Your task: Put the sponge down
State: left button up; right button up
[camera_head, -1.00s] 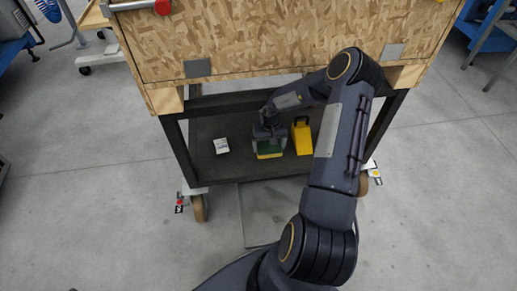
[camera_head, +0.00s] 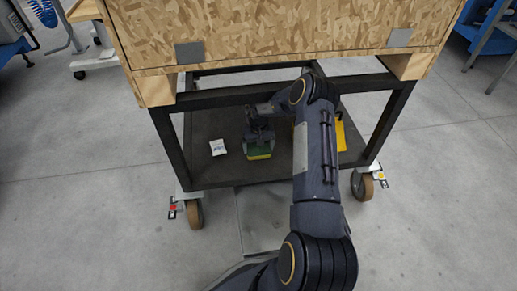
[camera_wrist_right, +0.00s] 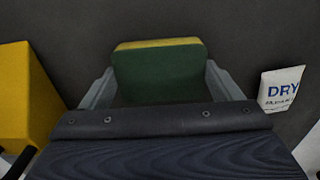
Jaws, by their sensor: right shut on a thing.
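The sponge (camera_head: 260,152) is a green and yellow block over the dark lower shelf (camera_head: 212,177) of the cart in the head view. My right gripper (camera_head: 258,143) reaches in over the shelf and is shut on the sponge. In the right wrist view, the sponge (camera_wrist_right: 160,75) shows its dark green face and a thin yellow edge between the two fingers of the gripper (camera_wrist_right: 160,92). I cannot tell whether the sponge touches the shelf. My left gripper is not in view.
A white packet marked DRY (camera_head: 218,147) lies left of the sponge, also in the right wrist view (camera_wrist_right: 281,89). A yellow object (camera_head: 340,135) is to the right, partly hidden by my arm. The cart's dark frame and wooden top surround the shelf.

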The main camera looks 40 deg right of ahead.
aim_at(259, 149)
jog(key=o, duration=0.8)
notch_tip(259, 149, up, 8)
jog(key=p, duration=0.3)
jog(key=shift+f+p, duration=0.15)
jog(key=shift+p, duration=0.25)
jog(key=shift+s, duration=0.1)
